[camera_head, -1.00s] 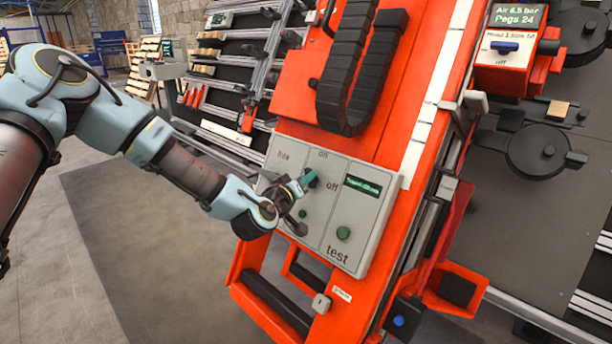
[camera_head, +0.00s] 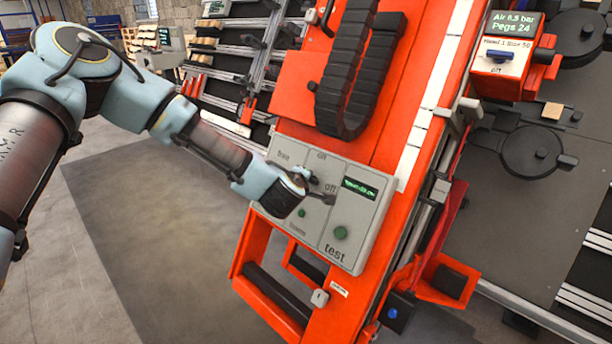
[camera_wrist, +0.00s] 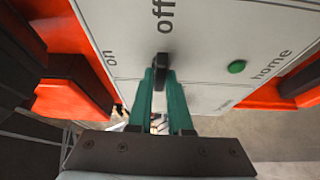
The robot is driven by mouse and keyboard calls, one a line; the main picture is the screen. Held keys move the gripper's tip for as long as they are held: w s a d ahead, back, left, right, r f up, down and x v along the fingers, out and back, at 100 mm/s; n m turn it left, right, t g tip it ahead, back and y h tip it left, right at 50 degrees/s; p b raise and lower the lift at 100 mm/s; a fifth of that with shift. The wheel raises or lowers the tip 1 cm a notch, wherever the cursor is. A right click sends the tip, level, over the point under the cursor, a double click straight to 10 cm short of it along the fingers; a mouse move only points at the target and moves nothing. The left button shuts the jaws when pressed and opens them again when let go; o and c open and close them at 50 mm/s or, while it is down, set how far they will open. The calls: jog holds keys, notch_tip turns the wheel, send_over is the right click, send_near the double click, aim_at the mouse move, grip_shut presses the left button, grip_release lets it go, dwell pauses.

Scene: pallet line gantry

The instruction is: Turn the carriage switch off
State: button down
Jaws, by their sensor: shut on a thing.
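The carriage switch is a dark knob on the grey control panel (camera_head: 345,225). In the wrist view the knob (camera_wrist: 162,70) sits between the tips of my gripper's green fingers (camera_wrist: 162,82), and its end points toward the "off" label. The "on" label is to its left. In the head view my gripper (camera_head: 314,196) is in front of the panel, and the dark end of the switch (camera_head: 329,199) shows just below the "off" label. My wrist hides most of the fingers there. My gripper is shut on the knob.
A smaller green button (camera_wrist: 236,67) is near "home". A black cable chain (camera_head: 345,90) hangs above the panel on the orange carriage. A red box (camera_head: 500,70) with a blue lever stands at upper right.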

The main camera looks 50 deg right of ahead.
jog(key=shift+n+y, duration=0.3)
jog(key=shift+n, duration=0.1)
jog(key=c, duration=0.8)
grip_release()
jog(key=shift+c, duration=0.2)
jog(key=v, duration=1)
jog(key=shift+a, duration=0.35)
jog(key=shift+s+r, duration=0.1)
jog(key=shift+s, duration=0.05)
